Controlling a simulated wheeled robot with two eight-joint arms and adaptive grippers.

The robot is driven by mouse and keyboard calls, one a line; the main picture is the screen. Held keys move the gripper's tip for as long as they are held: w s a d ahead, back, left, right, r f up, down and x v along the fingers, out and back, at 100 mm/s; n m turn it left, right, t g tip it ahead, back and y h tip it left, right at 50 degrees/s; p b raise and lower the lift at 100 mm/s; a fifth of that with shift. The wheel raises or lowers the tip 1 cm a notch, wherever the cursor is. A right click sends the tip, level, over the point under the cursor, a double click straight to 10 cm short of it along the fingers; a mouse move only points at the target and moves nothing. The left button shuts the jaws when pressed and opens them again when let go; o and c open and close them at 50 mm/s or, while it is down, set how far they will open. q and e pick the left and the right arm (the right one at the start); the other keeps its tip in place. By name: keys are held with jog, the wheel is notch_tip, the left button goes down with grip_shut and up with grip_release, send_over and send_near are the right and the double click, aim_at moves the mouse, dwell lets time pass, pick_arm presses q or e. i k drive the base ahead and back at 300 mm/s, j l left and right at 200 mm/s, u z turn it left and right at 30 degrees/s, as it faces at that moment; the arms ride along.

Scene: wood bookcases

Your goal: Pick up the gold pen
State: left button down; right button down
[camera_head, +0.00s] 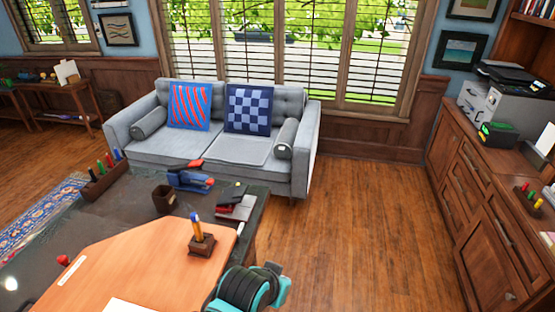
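A small wooden holder (202,246) stands on the light orange-brown board on the desk. An upright pen (197,230), yellow-gold with a blue part near its top, stands in it. Its lower end is hidden in the holder. I cannot tell for sure that it is the gold pen. A black and teal part of my arm shows at the bottom edge, right of the board. Neither gripper's fingers can be made out.
The dark desk (128,205) also holds a dark cup (164,198), a blue and red stapler (190,179), a rack of markers (104,180) and white paper (128,306). A grey sofa (215,150) stands behind. Wood floor (365,230) is clear before the cabinet (480,215).

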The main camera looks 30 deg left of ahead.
aim_at(198, 231)
jog(key=u, duration=0.5)
jog(key=i+l+u, duration=0.1)
jog(key=u, duration=0.4)
jog(key=l+u, duration=0.2)
jog(key=u, duration=0.25)
jog(key=l+u, duration=0.1)
jog(key=u, duration=0.4)
